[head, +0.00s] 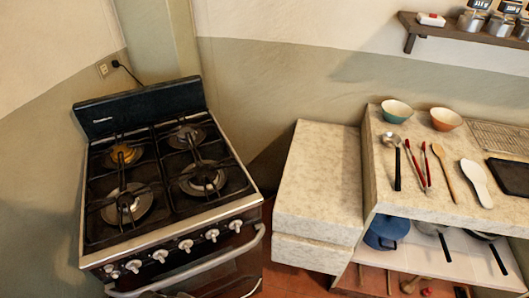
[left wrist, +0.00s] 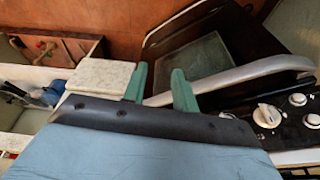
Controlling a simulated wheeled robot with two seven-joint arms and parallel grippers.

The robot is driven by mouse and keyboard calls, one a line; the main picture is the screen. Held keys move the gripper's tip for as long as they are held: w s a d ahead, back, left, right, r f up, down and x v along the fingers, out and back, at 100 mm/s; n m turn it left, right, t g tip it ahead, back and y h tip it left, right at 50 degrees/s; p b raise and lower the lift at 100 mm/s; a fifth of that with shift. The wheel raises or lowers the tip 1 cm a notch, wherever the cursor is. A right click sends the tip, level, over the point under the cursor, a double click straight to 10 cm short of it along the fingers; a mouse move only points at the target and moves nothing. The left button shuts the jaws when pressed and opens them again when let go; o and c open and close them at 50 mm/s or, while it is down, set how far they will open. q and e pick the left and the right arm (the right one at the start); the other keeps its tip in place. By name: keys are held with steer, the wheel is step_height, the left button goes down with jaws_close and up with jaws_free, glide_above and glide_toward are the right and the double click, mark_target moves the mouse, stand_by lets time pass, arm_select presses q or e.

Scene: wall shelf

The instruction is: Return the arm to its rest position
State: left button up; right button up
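My left gripper (left wrist: 158,78) shows in the left wrist view as two green fingers with a clear gap between them. It is open and nothing is between the fingers. The fingers point toward the front of the stove, near the silver oven handle (left wrist: 230,78), which runs behind them; I cannot tell whether they touch it. The left gripper cannot be made out in the head view. My right gripper is in neither view.
The stove (head: 170,215) stands at left, its oven handle (head: 195,266) along the front. A stone block (head: 318,190) stands right of it. The counter (head: 420,205) holds bowls and utensils. A wall shelf (head: 455,30) hangs above. Red floor (left wrist: 130,25) is partly clear.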

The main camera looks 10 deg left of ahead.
arm_select(q)
step_height(320, 180, down, 14)
steer(key=s+b, duration=0.2)
steer(key=s, duration=0.1)
steer(key=s+a+f+g+b, duration=0.1)
steer(key=s+f+b, duration=0.1)
steer(key=s+f, duration=0.6)
steer(key=s+a+f+g+b, duration=0.1)
steer(key=s+a+f+b, duration=0.1)
steer(key=s+f, duration=0.6)
step_height(320, 180, down, 5)
steer(key=shift+s+a+r+b, duration=0.15)
steer(key=shift+s+b, duration=0.1)
steer(key=shift+b, duration=0.3)
